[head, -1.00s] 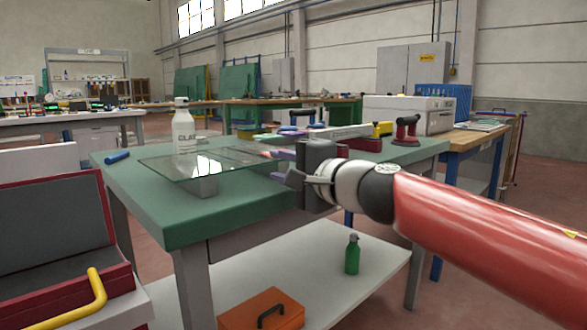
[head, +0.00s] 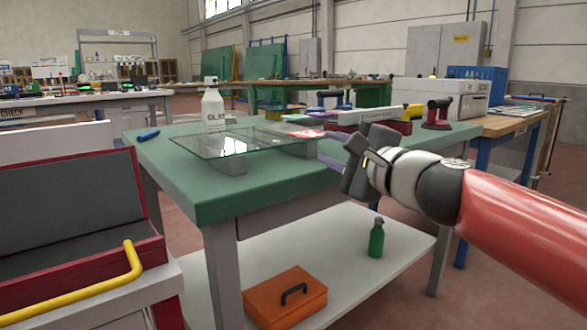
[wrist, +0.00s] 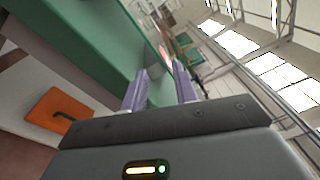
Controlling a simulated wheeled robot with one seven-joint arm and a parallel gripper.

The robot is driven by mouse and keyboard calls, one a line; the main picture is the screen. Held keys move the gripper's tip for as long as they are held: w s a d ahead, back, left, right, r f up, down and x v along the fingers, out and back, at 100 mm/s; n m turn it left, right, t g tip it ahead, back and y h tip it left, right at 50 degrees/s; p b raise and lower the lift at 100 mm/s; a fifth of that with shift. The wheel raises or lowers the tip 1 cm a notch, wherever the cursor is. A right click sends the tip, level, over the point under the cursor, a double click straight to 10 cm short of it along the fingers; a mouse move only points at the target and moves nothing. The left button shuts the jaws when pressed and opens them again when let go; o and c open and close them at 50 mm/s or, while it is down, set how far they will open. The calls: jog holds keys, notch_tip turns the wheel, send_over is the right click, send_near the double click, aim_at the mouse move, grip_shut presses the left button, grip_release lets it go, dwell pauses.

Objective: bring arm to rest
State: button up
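My gripper (head: 338,151) is at the front right of the green-topped table (head: 182,203), by its edge, with my red arm reaching in from the right. In the wrist view the two purple fingers (wrist: 160,88) stand apart with nothing between them. The wrist view is tilted; it shows the green table top (wrist: 82,38) and the orange toolbox (wrist: 62,117) beyond the fingers.
A glass sheet (head: 245,141) lies raised on blocks on the table, with a white bottle (head: 213,108) behind it. A suction lifter (head: 437,114) stands at the far right. The orange toolbox (head: 286,297) and a green bottle (head: 376,238) are on the lower shelf.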

jog(key=s+d+f+m+g+h, duration=0.1)
jog(key=s+d+f+m+h, duration=0.4)
jog(key=m, duration=1.2)
jog(key=s+d+f+m+g+h, duration=0.1)
jog(key=s+d+f+m+h, duration=0.35)
jog(key=m, duration=1.15)
jog(key=s+a+f+m+g, duration=0.35)
jog(key=s+f+m, duration=0.25)
jog(key=f+m, duration=0.45)
jog(key=s+a+f+m+g, duration=0.2)
jog(key=s+f+m+g, duration=0.4)
jog(key=f+m, duration=0.5)
notch_tip(320, 180, up, 14)
jog(key=m+t+p, duration=0.1)
jog(key=p, duration=1.2)
jog(key=shift+s, duration=0.4)
jog(key=shift+y, duration=0.25)
